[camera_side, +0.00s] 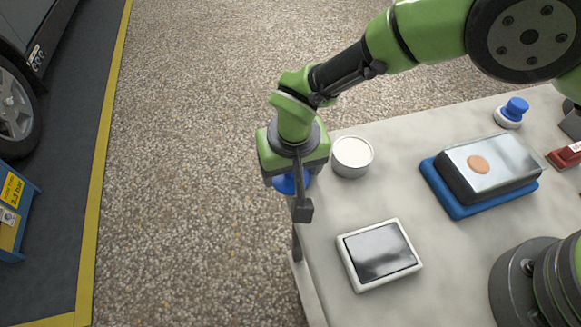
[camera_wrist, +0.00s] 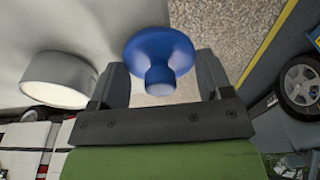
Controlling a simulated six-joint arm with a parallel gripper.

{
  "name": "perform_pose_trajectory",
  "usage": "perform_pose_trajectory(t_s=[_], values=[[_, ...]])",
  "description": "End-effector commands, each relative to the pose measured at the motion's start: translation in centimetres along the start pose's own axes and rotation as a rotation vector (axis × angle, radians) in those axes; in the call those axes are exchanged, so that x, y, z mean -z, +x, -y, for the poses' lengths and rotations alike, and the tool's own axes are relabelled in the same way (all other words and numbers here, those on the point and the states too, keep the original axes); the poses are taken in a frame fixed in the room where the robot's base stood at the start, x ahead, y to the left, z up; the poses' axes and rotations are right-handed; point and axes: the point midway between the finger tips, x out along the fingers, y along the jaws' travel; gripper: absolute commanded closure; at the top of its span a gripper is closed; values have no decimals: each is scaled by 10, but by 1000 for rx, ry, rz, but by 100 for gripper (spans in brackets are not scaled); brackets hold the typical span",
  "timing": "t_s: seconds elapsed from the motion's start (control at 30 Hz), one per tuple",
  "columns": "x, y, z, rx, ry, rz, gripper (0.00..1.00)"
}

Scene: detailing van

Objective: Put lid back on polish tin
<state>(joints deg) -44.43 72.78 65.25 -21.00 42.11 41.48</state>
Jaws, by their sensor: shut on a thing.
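The blue lid, a round disc with a knob, is held between the fingers of my gripper (camera_wrist: 160,82); it shows well in the wrist view (camera_wrist: 162,48). In the side view my gripper (camera_side: 298,195) hangs at the table's left edge, and the lid (camera_side: 286,184) is mostly hidden behind a dark finger. The polish tin (camera_side: 352,157) is a white, open-topped round tin with pale contents. It stands upright on the table just right of my gripper, apart from the lid. The tin also shows at left in the wrist view (camera_wrist: 58,78).
A white-framed dark panel (camera_side: 380,253) lies at the table's front. A blue tray (camera_side: 437,183) bearing a dark block with a shiny top and orange disc is to the right. A small blue-knobbed white item (camera_side: 511,113) stands behind it. The grey table (camera_side: 330,215) is bare around the tin.

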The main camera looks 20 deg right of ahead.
Motion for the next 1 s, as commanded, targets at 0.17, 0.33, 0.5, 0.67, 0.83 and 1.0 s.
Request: perform_pose_trajectory(t_s=[0.17,0.33,0.5,0.67,0.83,1.0], values=[[5,-27,1,3,0,-4,50],[10,-62,1,3,1,-5,50],[14,-88,-2,0,8,-2,50],[21,-98,-32,-15,74,-2,50],[21,-101,-77,-30,178,-2,50],[17,-102,-105,-34,246,-1,50]])
